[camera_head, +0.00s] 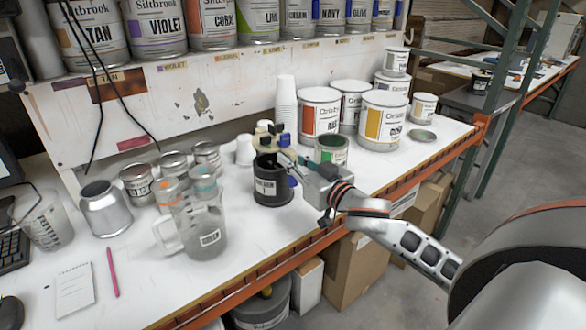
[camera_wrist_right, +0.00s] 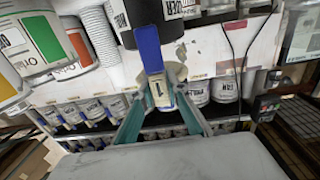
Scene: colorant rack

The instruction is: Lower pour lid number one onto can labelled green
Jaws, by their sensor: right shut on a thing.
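My right gripper (camera_head: 290,161) reaches in from the right, beside the top of a dark container (camera_head: 271,186). In the right wrist view its teal fingers (camera_wrist_right: 162,112) are shut on a pale piece marked "1" (camera_wrist_right: 160,94), which I take as pour lid number one. A blue part (camera_wrist_right: 149,48) shows just beyond it. Cream, black and blue pieces crowd together above the dark container in the head view; I cannot tell which belong to the held lid. A can with a green label (camera_head: 332,151) stands just right of the container, partly behind the gripper. My left gripper is out of view.
Large paint cans (camera_head: 383,121) and a stack of white cups (camera_head: 286,103) stand behind. A measuring jug (camera_head: 205,235) and small silver cans (camera_head: 137,183) stand to the left. A flat lid (camera_head: 422,135) lies at the right. The bench front is mostly clear.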

